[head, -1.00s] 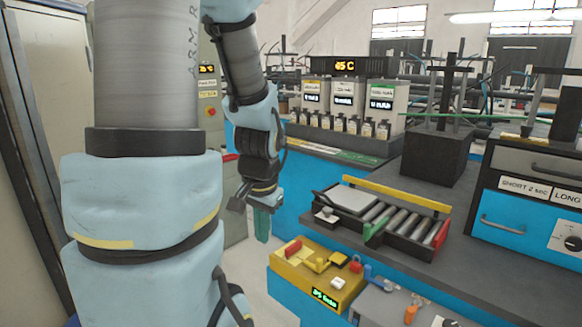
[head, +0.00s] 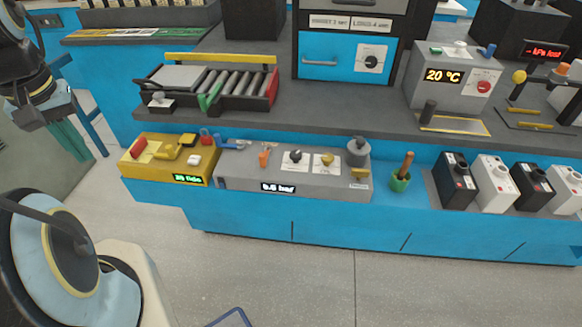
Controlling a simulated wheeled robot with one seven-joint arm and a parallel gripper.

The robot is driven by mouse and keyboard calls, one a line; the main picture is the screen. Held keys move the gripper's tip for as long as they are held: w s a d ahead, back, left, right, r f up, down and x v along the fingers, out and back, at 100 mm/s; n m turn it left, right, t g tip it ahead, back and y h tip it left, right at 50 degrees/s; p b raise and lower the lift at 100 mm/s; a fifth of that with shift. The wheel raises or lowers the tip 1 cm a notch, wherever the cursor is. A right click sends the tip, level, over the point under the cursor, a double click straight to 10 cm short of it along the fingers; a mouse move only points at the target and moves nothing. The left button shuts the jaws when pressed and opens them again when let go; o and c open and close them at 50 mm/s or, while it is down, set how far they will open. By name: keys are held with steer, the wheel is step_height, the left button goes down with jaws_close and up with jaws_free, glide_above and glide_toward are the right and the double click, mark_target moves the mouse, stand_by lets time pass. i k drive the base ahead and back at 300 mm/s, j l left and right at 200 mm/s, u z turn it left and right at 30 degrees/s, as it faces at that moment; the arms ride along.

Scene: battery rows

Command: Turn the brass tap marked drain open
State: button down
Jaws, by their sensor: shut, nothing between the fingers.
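A long grey unit (head: 235,182) with a lit "6.6 bar" display stands on the front ledge of the blue bench. At its right end a small brass-yellow piece (head: 360,174) sits below a grey cylinder (head: 358,150); it may be the drain tap, but I cannot read a marking. The unit's top also carries an orange lever (head: 264,156) and two knobs on white plates. My gripper (head: 84,146), with teal fingers, hangs at the left edge, shut and empty. It is well left of the grey unit and apart from it.
A yellow box (head: 142,174) adjoins the grey unit on the left. A green pot (head: 400,182) with a brown handle and several black and white blocks stand to the right. A roller tray (head: 190,112) is behind. The floor (head: 360,280) in front is largely clear.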

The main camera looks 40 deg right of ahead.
mark_target(358, 173)
steer(key=z, duration=1.35)
steer(key=i+j+u, duration=0.15)
steer(key=i, duration=0.3)
steer(key=j, duration=0.1)
